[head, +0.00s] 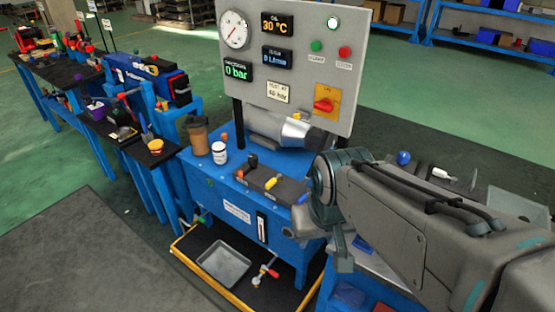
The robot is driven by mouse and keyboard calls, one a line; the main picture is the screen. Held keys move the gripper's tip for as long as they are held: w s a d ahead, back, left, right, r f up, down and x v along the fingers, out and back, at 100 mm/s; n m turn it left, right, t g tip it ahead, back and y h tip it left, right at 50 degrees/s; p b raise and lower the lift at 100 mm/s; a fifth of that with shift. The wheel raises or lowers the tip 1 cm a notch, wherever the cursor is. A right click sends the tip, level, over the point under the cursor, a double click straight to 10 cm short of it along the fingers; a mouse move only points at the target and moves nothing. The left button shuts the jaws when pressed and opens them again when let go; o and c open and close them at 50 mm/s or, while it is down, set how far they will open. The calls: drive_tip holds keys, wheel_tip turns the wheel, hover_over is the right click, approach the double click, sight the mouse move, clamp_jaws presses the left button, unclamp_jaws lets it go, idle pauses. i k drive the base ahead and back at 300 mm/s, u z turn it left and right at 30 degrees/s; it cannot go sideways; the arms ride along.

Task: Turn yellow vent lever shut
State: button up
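The yellow vent lever (271,183) sits in the middle of a dark valve block (258,176) on top of a blue hydraulic stand (225,188). It lies slanted, its yellow end towards the lower left. A lever with a black handle (251,161) is to its left, and a blue lever (303,199) is to its right. My arm reaches in from the right. My gripper (341,258) points down in front of the stand, to the right of and below the yellow lever and apart from it. Its fingers are small and partly hidden, so their opening is unclear.
An upright panel (290,95) with a gauge, displays and a red rotary switch (323,104) stands behind the levers. A brown cup (198,135) and white jar (219,153) stand left. A metal tray (223,265) and red-handled valve (270,271) are low in front.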

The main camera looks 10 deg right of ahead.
sight(272, 182)
drive_tip(key=k, duration=1.3)
drive_tip(key=u, duration=0.75)
drive_tip(key=i, duration=1.3)
drive_tip(key=z, duration=0.6)
drive_tip(key=i, duration=0.55)
drive_tip(key=z, duration=0.6)
